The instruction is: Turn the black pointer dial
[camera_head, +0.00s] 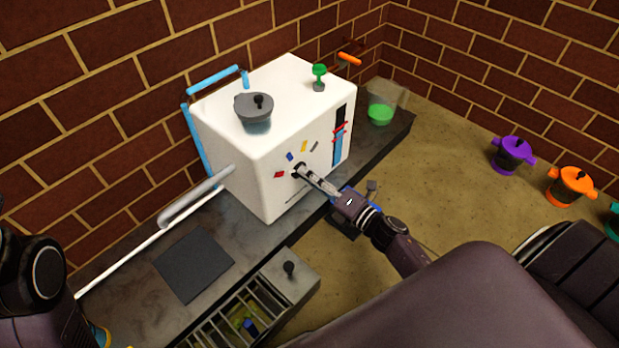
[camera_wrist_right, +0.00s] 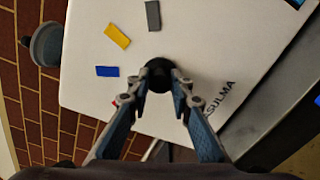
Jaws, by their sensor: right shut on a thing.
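The black pointer dial (camera_wrist_right: 158,75) is on the white front face of the box-shaped machine (camera_head: 262,185). Colored marks sit around it: red (camera_head: 279,174), blue (camera_head: 290,157), yellow (camera_head: 304,146) and grey (camera_head: 315,146). My right gripper (camera_head: 304,172) reaches the dial from the front; in the wrist view its fingers (camera_wrist_right: 160,98) are closed on the dial's two sides. The fingers partly hide the dial, and which way its pointer faces is hard to tell. My left gripper is not seen; only part of my left arm shows at the lower left.
A grey lidded pot (camera_head: 254,112) and a green knob (camera_head: 319,76) are on the machine's top. A clear container with green contents (camera_head: 380,113) stands right of it. Purple (camera_head: 513,154) and orange pots (camera_head: 571,186) stand far right.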

